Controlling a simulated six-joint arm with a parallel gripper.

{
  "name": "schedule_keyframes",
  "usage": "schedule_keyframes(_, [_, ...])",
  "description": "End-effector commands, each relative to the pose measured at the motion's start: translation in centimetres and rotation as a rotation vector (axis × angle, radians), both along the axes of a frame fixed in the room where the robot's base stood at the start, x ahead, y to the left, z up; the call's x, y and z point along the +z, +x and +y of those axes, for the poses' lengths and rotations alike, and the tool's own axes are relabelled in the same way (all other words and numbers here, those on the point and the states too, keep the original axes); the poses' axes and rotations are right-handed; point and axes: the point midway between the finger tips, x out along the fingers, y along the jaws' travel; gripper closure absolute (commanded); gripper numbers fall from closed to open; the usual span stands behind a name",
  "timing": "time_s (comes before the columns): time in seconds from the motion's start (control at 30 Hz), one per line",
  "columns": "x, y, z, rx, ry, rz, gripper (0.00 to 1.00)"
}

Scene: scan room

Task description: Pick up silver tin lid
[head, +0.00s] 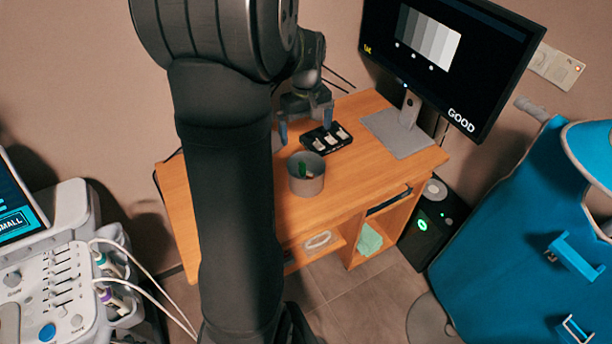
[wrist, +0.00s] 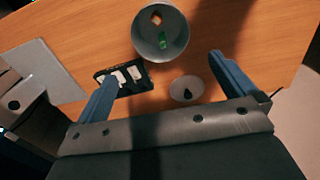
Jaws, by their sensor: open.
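The silver tin lid (wrist: 186,88) is a pale round disc with a dark knob, lying flat on the desk. In the wrist view it shows between the fingers of my gripper (wrist: 164,68), closer to the right finger. My gripper is open and empty, above the desk. In the head view my gripper (head: 305,124) is over the back of the desk, by the black tray; my arm hides much of the area where the lid lies.
A grey tin (head: 306,174) with green and orange items inside stands beside the lid. A black tray with white pieces (head: 327,139) lies near the left finger in the wrist view. The monitor stand (head: 397,133) is on the desk's right.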

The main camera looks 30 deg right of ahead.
Motion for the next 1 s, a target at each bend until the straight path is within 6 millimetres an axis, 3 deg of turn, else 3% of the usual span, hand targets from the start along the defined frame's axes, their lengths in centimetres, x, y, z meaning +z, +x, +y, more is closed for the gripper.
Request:
schedule_keyframes(0.37, [0.92, -0.02, 0.02, 0.000, 0.001, 0.001, 0.00])
schedule_keyframes(0.63, [0.90, -0.01, 0.01, 0.000, 0.000, 0.000, 0.51])
schedule_keyframes(1.0, [0.81, 0.62, 0.11, -0.023, -0.008, -0.004, 0.53])
